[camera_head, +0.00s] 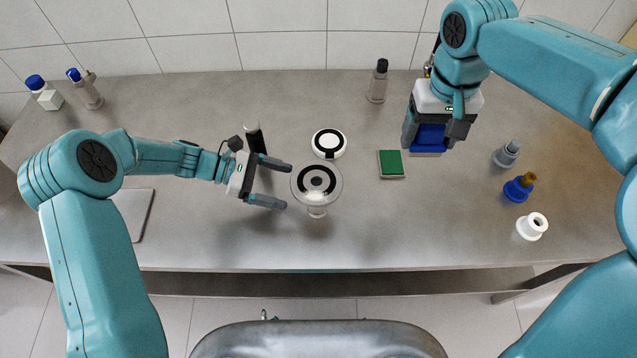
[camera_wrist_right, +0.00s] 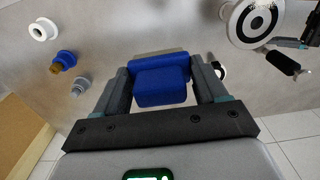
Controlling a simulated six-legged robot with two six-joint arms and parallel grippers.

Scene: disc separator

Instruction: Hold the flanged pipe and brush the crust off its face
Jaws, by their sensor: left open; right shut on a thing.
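The flanged pipe (camera_head: 317,211) stands upright on the bench, its clear round flange on top with a broken black ring of crust (camera_head: 317,168) on its face. Its face also shows in the right wrist view (camera_wrist_right: 262,8). My left gripper (camera_head: 287,185) is open just left of the flange, its fingers pointing at it and apart from it. My right gripper (camera_head: 430,135) is shut on a blue block (camera_wrist_right: 160,80), held above the bench to the right of the pipe. I cannot make out bristles on the block.
A white disc with a black ring (camera_head: 329,143) lies behind the pipe. A green pad (camera_head: 391,163) lies to the right. Grey, blue and white fittings (camera_head: 532,226) stand at right. The front middle is clear.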

